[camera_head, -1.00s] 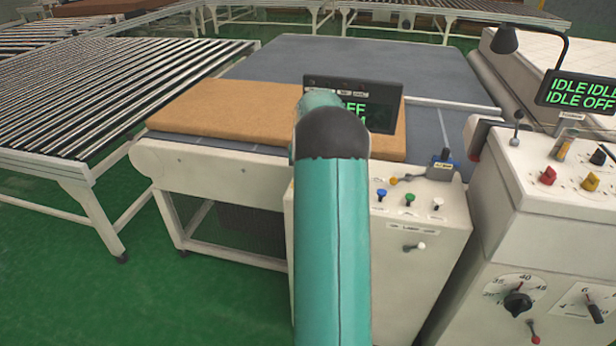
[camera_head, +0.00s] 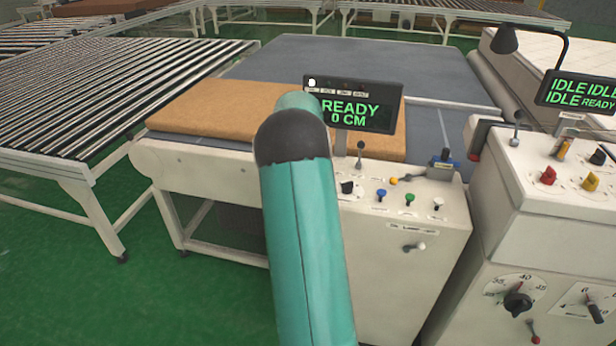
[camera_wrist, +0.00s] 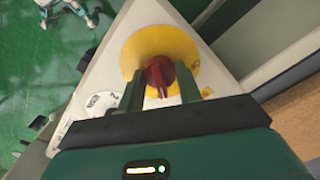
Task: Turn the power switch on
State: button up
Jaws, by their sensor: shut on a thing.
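The power switch, a red knob (camera_wrist: 159,70) on a round yellow plate (camera_wrist: 150,45), shows in the wrist view on a white panel. My gripper (camera_wrist: 160,85) has its two green fingers either side of the red knob and is shut on it. In the head view my teal arm hides the switch and the gripper. The display (camera_head: 352,105) on the near control box (camera_head: 430,265) reads READY, 0 CM, with a white light lit at its upper left.
A brown mattress (camera_head: 225,110) lies on the conveyor left of the box. The box top carries blue, green, white and yellow controls (camera_head: 410,199) and small levers. A second console (camera_head: 500,240) stands close at the right. Green floor is open at the left front.

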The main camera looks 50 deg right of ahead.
jog(key=shift+m, duration=0.9)
jog(key=o, duration=1)
jog(key=shift+r, duration=0.1)
notch_tip(320, 180, up, 14)
jog(key=shift+f, duration=0.15)
jog(key=shift+a, duration=0.1)
